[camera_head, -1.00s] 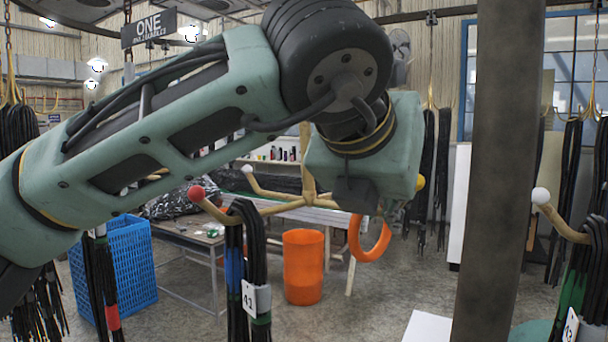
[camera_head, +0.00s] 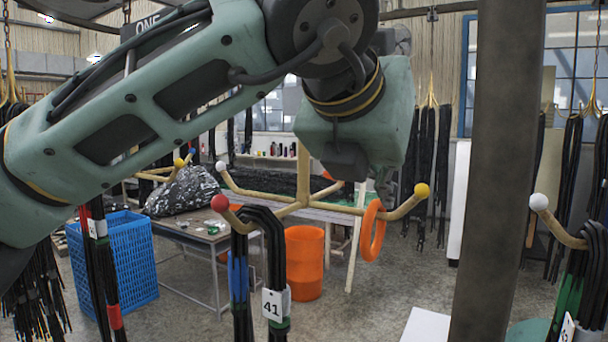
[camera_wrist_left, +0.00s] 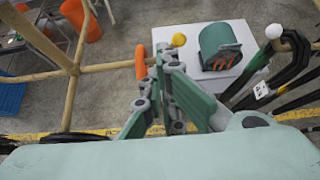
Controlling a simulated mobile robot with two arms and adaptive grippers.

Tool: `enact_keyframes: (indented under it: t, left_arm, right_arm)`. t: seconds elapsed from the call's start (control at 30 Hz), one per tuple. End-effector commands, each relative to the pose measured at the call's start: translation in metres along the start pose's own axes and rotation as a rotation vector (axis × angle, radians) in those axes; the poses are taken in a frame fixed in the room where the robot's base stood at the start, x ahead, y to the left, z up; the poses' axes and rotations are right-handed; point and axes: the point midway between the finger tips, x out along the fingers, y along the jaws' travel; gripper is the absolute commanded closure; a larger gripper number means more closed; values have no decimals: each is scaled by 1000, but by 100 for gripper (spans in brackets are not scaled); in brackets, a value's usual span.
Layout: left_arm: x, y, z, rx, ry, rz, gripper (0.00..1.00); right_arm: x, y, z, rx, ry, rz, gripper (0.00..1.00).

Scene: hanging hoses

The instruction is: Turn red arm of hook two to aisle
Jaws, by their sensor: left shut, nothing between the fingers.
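A wooden hook (camera_head: 303,190) hangs mid-view with red, white and yellow ball tips. Its number is not visible. Its red tip (camera_head: 220,203) points left and toward me; black hoses (camera_head: 262,235) with tag 41 hang on that arm. The white tip (camera_head: 221,166) points back left. The yellow tip (camera_head: 421,190) points right, with an orange ring (camera_head: 372,232) on its arm. My left arm reaches over the hook, hiding its upper post. The left gripper's fingers (camera_wrist_left: 163,60) show in the wrist view, shut and empty, close to the ring and yellow tip.
A grey column (camera_head: 490,180) stands right of the hook. Another hook with a white tip (camera_head: 539,202) and hoses is beyond it. A blue crate (camera_head: 120,265), a table (camera_head: 195,235) and an orange bin (camera_head: 304,262) stand behind. A white box (camera_wrist_left: 215,75) bears a green cylinder.

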Motion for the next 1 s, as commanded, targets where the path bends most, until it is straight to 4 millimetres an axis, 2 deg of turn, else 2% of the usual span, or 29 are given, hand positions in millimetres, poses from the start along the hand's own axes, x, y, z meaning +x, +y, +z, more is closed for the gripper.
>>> enact_keyframes:
  t: [0.67, 0.87, 1.0]
  left_arm:
    - [-42, 16, 32, 0, -1, 0, 100]
    - [-45, 17, 32, 0, 0, -1, 100]
    - [-52, 17, 24, 1, -2, -1, 100]
  right_arm:
    - [-22, -1, -2, 0, 0, -2, 67]
    - [-22, -2, -2, 0, 1, -3, 67]
    - [-12, -2, -2, 1, 1, -3, 67]
